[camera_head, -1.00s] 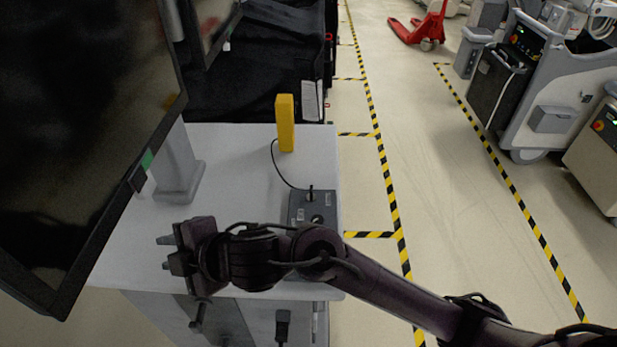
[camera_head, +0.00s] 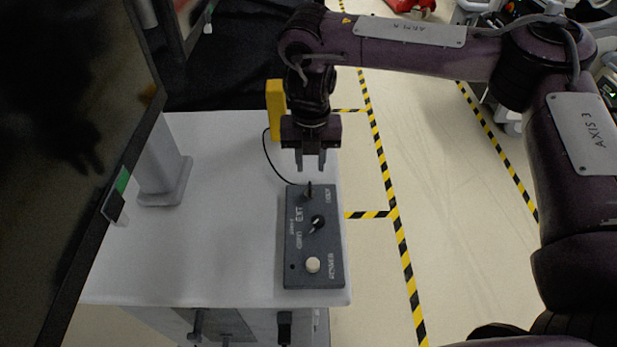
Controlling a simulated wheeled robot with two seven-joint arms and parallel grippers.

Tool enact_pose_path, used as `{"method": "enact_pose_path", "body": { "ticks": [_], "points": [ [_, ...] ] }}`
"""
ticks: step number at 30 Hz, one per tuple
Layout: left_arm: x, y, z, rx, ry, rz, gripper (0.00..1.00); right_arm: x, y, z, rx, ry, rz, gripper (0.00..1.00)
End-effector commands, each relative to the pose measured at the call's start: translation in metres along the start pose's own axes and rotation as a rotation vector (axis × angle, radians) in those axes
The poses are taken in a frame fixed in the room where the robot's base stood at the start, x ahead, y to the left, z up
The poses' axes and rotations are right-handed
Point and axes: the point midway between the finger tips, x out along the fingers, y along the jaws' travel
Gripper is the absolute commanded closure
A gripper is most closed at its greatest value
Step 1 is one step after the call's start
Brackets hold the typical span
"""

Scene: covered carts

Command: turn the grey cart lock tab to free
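A light grey cart top (camera_head: 215,250) fills the lower middle of the view. A dark grey control box (camera_head: 297,270) lies along its right edge. The box carries a small upright dark tab or key (camera_head: 309,191) at its far end, a dark knob (camera_head: 317,221) with a pale mark in the middle and a round white button (camera_head: 313,264) near the front. I cannot tell which part is the lock tab. My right gripper (camera_head: 310,166) points down, open and empty, just beyond the far end of the box and apart from the upright tab. My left gripper is not in view.
A large dark monitor (camera_head: 60,140) on a grey stand (camera_head: 160,170) blocks the left side. A yellow block (camera_head: 275,108) stands at the back, with a thin black cable running to the box. Black-covered carts are behind. The floor to the right has yellow-black tape (camera_head: 384,180).

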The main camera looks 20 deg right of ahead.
Motion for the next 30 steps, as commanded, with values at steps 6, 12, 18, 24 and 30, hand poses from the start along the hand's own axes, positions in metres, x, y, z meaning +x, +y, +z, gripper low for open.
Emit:
{"method": "enact_pose_path", "body": {
  "ticks": [6, 12, 18, 24, 30],
  "points": [
    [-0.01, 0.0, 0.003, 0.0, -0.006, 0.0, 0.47, 0.032, -0.001, -0.001, 0.0, 0.005, -0.004, 0.71],
    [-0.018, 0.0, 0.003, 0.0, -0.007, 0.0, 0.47, 0.06, 0.0, -0.001, -0.001, 0.002, -0.002, 0.71],
    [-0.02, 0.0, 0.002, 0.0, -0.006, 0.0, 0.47, 0.072, 0.001, -0.001, -0.002, 0.001, 0.001, 0.71],
    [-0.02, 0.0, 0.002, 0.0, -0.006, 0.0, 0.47, 0.073, 0.001, -0.001, -0.002, 0.0, 0.001, 0.71],
    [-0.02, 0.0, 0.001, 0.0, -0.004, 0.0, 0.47, 0.072, 0.001, -0.001, -0.002, 0.0, 0.001, 0.96]
  ]
}}
